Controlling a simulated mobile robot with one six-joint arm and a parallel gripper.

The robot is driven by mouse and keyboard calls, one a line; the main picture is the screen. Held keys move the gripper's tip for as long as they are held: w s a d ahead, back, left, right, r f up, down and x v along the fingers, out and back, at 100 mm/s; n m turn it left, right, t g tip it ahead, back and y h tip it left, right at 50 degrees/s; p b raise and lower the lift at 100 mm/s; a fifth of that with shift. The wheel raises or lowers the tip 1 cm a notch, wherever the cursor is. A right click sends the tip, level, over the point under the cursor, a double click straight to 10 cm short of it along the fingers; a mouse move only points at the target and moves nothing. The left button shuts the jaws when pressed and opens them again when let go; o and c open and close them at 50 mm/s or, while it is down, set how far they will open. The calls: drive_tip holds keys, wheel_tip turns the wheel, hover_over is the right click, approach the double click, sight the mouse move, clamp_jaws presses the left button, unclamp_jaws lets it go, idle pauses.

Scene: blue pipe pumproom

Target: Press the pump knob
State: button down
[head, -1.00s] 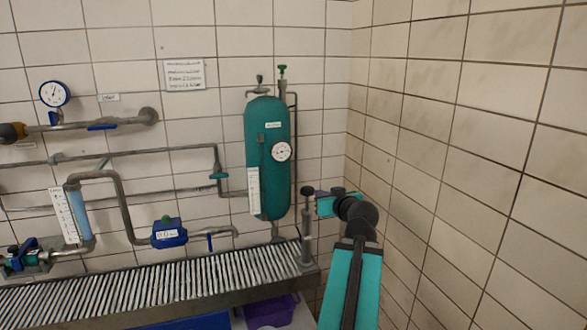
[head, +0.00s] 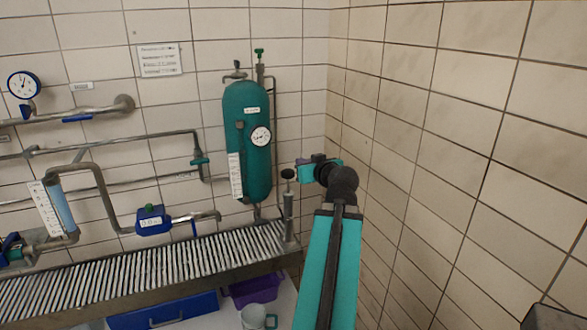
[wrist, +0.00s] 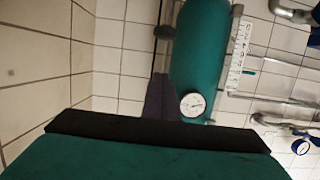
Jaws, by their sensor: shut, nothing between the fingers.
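The pump knob (head: 288,174) is a black, round cap on top of an upright grey cylinder (head: 288,215) at the right end of the slatted bench in the head view. My gripper (head: 301,170) points left and appears just right of the knob and slightly above it. Whether it touches the knob, or its depth beside it, I cannot tell. In the wrist view the dark fingers (wrist: 163,97) are together and empty, with the tank and its gauge (wrist: 192,104) beyond them.
A teal tank (head: 246,145) stands against the back wall behind the pump. The slatted bench (head: 140,275) runs left below grey pipes. A purple crate (head: 255,289) and a pale mug (head: 254,317) are below. The tiled wall (head: 450,150) is close on the right.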

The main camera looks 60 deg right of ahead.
drive_tip(key=shift+d, duration=0.1)
drive_tip(key=p, duration=0.3)
hover_over(291, 173)
wheel_tip(291, 173, down, 2)
drive_tip(key=shift+s+f, duration=0.1)
drive_tip(key=shift+f, duration=0.05)
drive_tip(key=shift+s+a+f+p, duration=0.15)
drive_tip(key=shift+f+p, duration=0.15)
drive_tip(key=shift+f, duration=0.75)
drive_tip(key=shift+s+a+f+p, duration=0.15)
drive_tip(key=shift+f+p, duration=0.15)
drive_tip(key=shift+f, duration=0.7)
drive_tip(key=shift+w, duration=0.15)
drive_tip(key=shift+f, duration=0.1)
wheel_tip(291, 173, down, 6)
drive_tip(key=b, duration=0.9)
drive_tip(key=shift+a+f, duration=0.1)
drive_tip(key=shift+f, duration=0.05)
